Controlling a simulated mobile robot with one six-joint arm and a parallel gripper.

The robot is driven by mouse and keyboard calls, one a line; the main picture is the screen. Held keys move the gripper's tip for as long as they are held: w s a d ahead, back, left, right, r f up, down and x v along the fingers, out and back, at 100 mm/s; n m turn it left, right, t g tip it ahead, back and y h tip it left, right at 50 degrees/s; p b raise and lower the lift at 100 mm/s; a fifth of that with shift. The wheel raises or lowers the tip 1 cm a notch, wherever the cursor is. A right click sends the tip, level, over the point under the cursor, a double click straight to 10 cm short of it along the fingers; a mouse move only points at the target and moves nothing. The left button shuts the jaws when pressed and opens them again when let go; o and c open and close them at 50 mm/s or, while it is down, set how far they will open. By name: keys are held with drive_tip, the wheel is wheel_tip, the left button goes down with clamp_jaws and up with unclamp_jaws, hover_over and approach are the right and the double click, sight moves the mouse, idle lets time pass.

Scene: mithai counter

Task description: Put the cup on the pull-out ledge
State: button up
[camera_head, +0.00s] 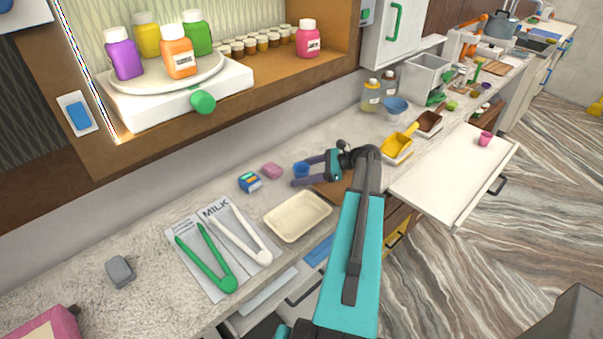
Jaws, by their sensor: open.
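A small blue cup (300,168) stands on the counter at the open end of my gripper (302,171). The gripper is open and reaches left, with its dark purple fingers on either side of the cup; I cannot tell whether they touch it. The white pull-out ledge (440,183) sticks out from the counter at right, with a dark handle on its front. A small pink cup (485,138) stands near its far right corner; the rest of its top is bare.
Yellow and brown scoops (398,146) sit behind the ledge. Tongs (207,262) lie on a sheet at left.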

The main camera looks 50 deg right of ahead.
sight(294, 167)
idle(0.4)
drive_tip(key=c, duration=1.2)
drive_tip(key=shift+o, duration=0.2)
drive_tip(key=shift+r, duration=0.2)
drive_tip(key=shift+r+b, duration=1.1)
drive_tip(key=shift+r, duration=0.45)
drive_tip(key=s+b, duration=0.1)
drive_tip(key=s, duration=0.4)
drive_tip(key=s+r+b, duration=0.1)
drive_tip(key=s+b, duration=0.1)
drive_tip(key=s, duration=0.3)
drive_tip(key=s+d+b, duration=0.1)
drive_tip(key=s, duration=0.5)
drive_tip(key=shift+r, duration=0.25)
